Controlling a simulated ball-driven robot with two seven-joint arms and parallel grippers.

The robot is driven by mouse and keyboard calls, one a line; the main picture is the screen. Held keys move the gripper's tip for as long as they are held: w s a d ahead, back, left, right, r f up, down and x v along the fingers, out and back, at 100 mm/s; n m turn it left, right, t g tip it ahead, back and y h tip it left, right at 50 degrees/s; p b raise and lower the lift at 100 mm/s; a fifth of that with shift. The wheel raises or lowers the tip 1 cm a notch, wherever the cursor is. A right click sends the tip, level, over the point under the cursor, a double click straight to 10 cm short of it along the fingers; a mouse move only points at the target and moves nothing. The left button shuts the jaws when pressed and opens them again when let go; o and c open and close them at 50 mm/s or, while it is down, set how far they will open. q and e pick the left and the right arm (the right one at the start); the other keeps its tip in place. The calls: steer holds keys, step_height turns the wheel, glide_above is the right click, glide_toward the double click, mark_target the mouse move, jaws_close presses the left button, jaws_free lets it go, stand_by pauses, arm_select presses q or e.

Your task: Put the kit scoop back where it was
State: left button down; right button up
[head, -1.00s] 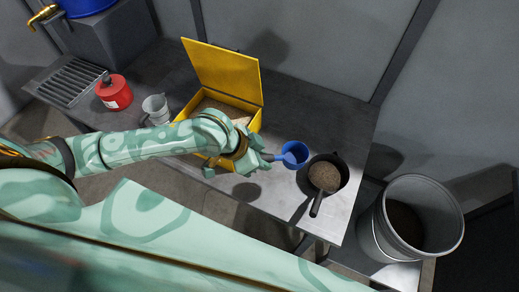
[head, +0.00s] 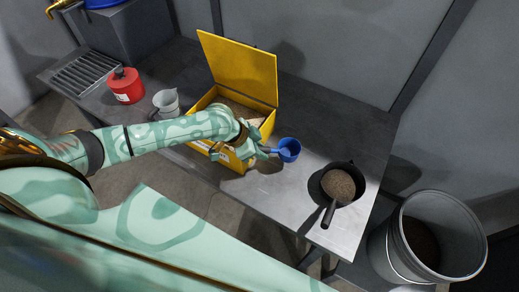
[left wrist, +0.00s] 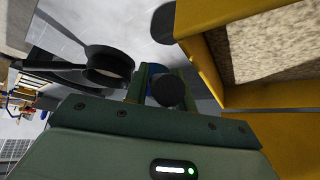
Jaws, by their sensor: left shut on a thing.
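The blue scoop (head: 289,150) is in my left gripper (head: 264,151), which is shut on its handle. The scoop's cup points right, just beyond the right side of the yellow box (head: 240,165), and looks to be above the table. In the left wrist view the round dark handle end (left wrist: 168,91) shows between the fingers, with a little blue behind it. The yellow box's lid (head: 238,68) stands open, and pale grain (left wrist: 268,42) fills it. My forearm and gripper hide part of the box's front. My right gripper is not in view.
A dark pan (head: 355,181) of brown grain stands right of the scoop, its handle toward the table's front edge. A grey jug (head: 166,101) and red canister (head: 126,86) stand left of the box. A grey bucket (head: 462,230) stands at right. The table behind the pan is clear.

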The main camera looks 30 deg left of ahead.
arm_select(q)
steer(key=shift+f, duration=0.55)
steer(key=c, duration=1.2)
jaws_free()
steer(key=shift+o, duration=0.2)
steer(key=shift+r, duration=0.3)
steer(key=p+v, duration=0.2)
steer(key=v, duration=1)
steer(key=shift+r+p, duration=0.3)
steer(key=shift+r, duration=0.05)
